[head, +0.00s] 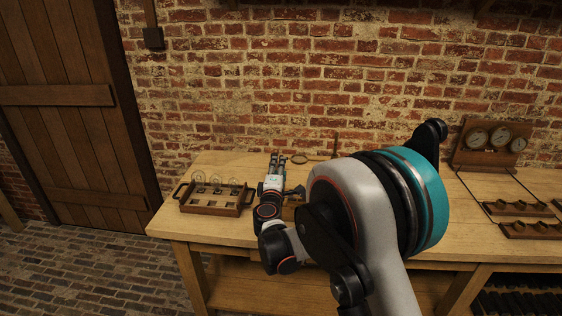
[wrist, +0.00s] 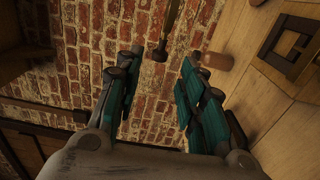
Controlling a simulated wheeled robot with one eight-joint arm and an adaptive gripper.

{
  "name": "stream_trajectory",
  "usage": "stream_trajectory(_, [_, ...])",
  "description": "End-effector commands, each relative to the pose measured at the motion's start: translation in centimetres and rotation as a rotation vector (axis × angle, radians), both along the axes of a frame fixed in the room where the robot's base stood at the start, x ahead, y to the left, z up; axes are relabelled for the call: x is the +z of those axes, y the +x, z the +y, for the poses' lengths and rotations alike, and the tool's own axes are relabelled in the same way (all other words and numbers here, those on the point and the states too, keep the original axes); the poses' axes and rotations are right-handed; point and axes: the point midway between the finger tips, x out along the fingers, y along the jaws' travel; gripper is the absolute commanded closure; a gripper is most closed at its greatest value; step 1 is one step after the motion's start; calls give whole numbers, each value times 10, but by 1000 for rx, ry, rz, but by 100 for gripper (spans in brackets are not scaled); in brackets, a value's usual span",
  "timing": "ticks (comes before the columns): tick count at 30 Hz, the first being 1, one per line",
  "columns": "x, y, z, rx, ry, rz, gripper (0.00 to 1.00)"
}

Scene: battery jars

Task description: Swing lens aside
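In the head view the lens (head: 299,159) is a small round ring on a thin arm above the back of the workbench. The arm runs right toward a thin upright post (head: 335,145). My gripper (head: 284,158) is over the bench just left of the lens, with a gap seeming to lie between them. I cannot make out the lens clearly in the wrist view. My own arm hides part of the bench.
A wooden tray (head: 213,210) with glass jars stands left on the bench (head: 185,238). A gauge panel (head: 488,148) and dark wooden holders (head: 518,209) are at the right. A brick wall (head: 260,80) closes the back. A brown cylinder (wrist: 216,61) shows right of the fingertips in the wrist view.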

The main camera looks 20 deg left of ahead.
Motion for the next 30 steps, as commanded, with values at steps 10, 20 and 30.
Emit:
stream_trajectory(10, [-1, 57, 13, -1, 1, 0, 64])
stream_trajectory(20, [0, 71, 17, 1, 1, 0, 64])
stream_trajectory(30, [0, 71, 17, 0, 1, 0, 100])
